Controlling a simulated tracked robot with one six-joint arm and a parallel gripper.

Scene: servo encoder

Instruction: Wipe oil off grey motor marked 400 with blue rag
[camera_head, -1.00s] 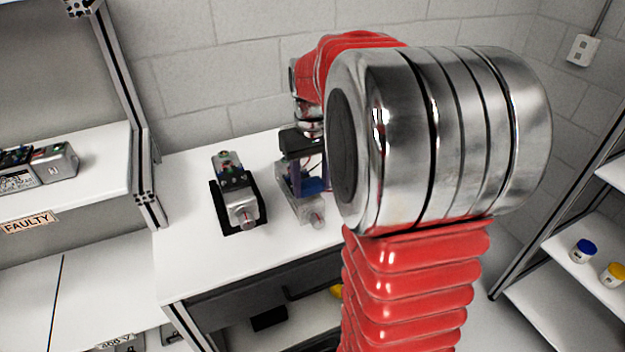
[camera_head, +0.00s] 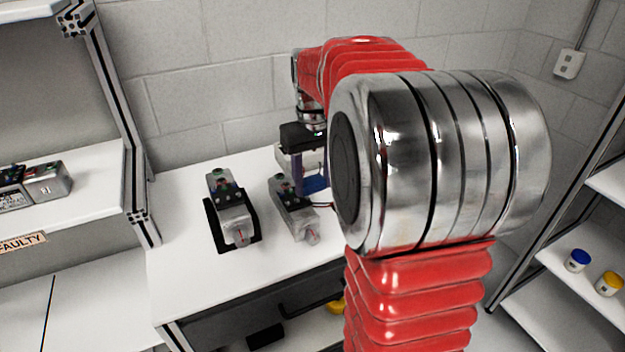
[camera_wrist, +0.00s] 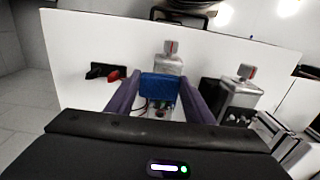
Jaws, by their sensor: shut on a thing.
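My gripper (camera_head: 305,178) has purple fingers shut on the blue rag (camera_wrist: 160,87); in the head view a bit of the rag (camera_head: 316,184) shows by the fingertips. A grey motor (camera_head: 293,210) lies loose on the white table just left of and nearer than the gripper. It also shows in the wrist view (camera_wrist: 168,63), behind and partly hidden by the rag. A second grey motor (camera_head: 232,212) sits in a black cradle (camera_head: 252,211) further left, and at the right in the wrist view (camera_wrist: 240,95). I cannot read a 400 mark or make out oil on either motor.
The white table (camera_head: 190,275) is clear in front of the motors. A dark object with a red part (camera_wrist: 105,73) lies on it in the wrist view. A shelf marked FAULTY (camera_head: 22,243) stands left. Jars with blue (camera_head: 577,261) and yellow (camera_head: 609,284) caps stand right.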

